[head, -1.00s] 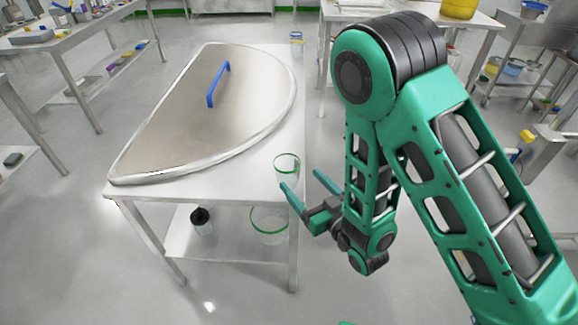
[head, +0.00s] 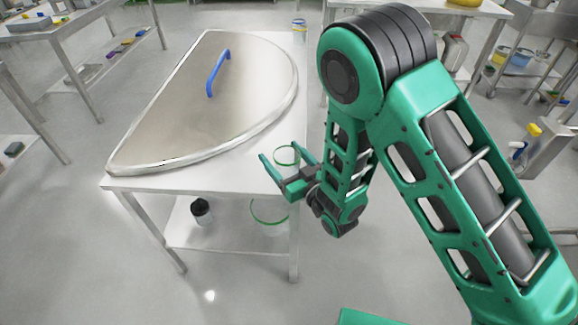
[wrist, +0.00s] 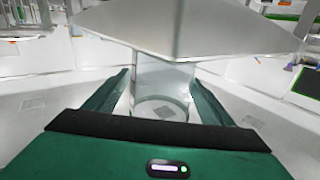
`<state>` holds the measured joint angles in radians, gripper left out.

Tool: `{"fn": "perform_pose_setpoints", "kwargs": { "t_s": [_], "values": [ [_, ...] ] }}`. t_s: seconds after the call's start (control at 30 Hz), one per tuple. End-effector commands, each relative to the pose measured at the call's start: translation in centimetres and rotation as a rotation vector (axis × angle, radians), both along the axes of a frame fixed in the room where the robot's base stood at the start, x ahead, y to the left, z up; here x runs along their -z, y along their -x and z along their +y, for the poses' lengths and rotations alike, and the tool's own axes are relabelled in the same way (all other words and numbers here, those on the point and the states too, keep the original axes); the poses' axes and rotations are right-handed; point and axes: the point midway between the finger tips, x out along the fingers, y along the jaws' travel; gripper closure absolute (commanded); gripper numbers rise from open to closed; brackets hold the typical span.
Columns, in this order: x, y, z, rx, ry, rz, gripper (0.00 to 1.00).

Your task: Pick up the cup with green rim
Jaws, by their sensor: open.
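The cup with green rim (head: 287,157) is clear and stands upright at the near right corner of the steel table (head: 215,180). My gripper (head: 280,152) is open, with its two green fingers reaching to either side of the cup in the head view. In the wrist view, the clear cup (wrist: 163,85) shows between the open fingers of my gripper (wrist: 160,80). I cannot tell whether a finger touches it. Part of the cup is hidden behind the gripper.
A large half-round steel lid (head: 200,110) with a blue handle (head: 217,73) covers much of the tabletop. On the lower shelf are a larger green-rimmed clear container (head: 268,222) and a dark-topped jar (head: 201,212). A blue-banded cup (head: 299,30) stands at the table's far end.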

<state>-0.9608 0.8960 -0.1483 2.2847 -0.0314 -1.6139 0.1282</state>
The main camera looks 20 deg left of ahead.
Motion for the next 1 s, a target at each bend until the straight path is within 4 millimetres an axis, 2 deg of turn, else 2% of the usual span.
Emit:
{"fn": "perform_pose_setpoints", "kwargs": {
  "t_s": [0.13, 0.4, 0.5, 0.6, 1.0],
  "values": [
    [0.04, -0.88, 1.04, 0.000, -0.001, 0.001, 0.24],
    [0.06, -1.03, 1.24, 0.000, 0.000, 0.001, 0.24],
    [0.07, -1.03, 1.22, 0.000, 0.000, 0.001, 0.48],
    [0.07, -1.03, 1.22, 0.000, 0.000, 0.001, 0.67],
    [-0.27, -1.03, 1.20, 0.000, 0.000, 0.001, 0.68]
  ]
}}
